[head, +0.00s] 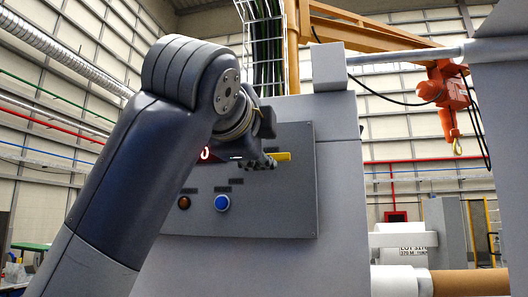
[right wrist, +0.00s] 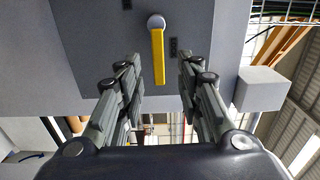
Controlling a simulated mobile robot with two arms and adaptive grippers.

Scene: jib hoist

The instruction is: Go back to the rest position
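A yellow lever (head: 284,156) sticks out sideways on the grey control panel (head: 297,205). My right gripper (head: 268,162) is in front of the panel by the lever, partly hidden behind its own wrist. Contact with the lever is not visible. My left gripper is not in view.
The panel has a blue button (head: 222,203), a dark orange button (head: 184,202) and a partly hidden red display (head: 205,154). An orange hoist (head: 444,95) with a hook (head: 457,148) hangs at right. A brown roll (head: 470,282) lies lower right. A grey block (right wrist: 262,89) stands beside the panel.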

